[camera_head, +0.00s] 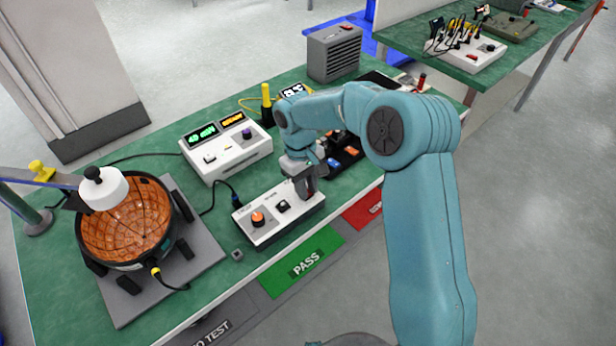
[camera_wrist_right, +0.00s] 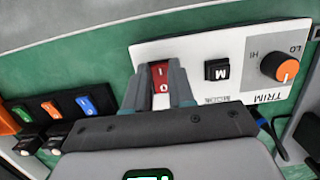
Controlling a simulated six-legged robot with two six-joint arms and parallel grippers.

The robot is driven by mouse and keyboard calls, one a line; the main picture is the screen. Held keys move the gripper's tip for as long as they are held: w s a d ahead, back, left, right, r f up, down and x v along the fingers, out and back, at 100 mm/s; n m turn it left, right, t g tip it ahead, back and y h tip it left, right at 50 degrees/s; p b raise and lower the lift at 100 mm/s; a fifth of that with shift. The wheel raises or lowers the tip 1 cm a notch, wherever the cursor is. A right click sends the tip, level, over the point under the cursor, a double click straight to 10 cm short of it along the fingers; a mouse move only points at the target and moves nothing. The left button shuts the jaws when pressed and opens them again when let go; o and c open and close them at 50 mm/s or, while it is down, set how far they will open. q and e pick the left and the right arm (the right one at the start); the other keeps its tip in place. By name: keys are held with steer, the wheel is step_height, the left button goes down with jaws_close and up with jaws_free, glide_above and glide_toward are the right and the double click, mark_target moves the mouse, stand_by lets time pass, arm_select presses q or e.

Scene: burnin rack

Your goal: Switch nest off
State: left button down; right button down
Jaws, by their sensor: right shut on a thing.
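The white control box (camera_head: 262,228) stands near the table's front edge in the head view. It carries an orange TRIM knob (camera_wrist_right: 280,66), a black MODE button (camera_wrist_right: 217,70) and a red rocker switch (camera_wrist_right: 160,76) marked I and O. My right gripper (camera_head: 306,188) is over the box's right end, pointing down. In the right wrist view its two fingers (camera_wrist_right: 160,84) are at either side of the red rocker, shut on it. The copper-lined round nest (camera_head: 128,222) sits on a grey plate at the left. My left gripper is not in view.
A white instrument (camera_head: 228,150) with lit displays stands behind the box. A tray (camera_head: 345,158) of coloured parts lies beyond my right gripper. A grey vented unit (camera_head: 334,52) stands at the back. Green PASS (camera_head: 303,262) and red (camera_head: 364,210) areas line the front edge.

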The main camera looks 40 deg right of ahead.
steer(key=shift+w+r+g+p, duration=0.1)
steer(key=shift+w+g+p, duration=0.15)
steer(key=shift+g+p, duration=0.25)
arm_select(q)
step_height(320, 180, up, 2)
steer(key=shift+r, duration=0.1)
arm_select(e)
steer(key=c, duration=1)
jaws_free()
steer(key=shift+o, duration=0.2)
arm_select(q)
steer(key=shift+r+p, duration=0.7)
arm_select(e)
steer(key=v, duration=1.6)
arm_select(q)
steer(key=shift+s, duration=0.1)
arm_select(e)
steer(key=shift+s, duration=0.1)
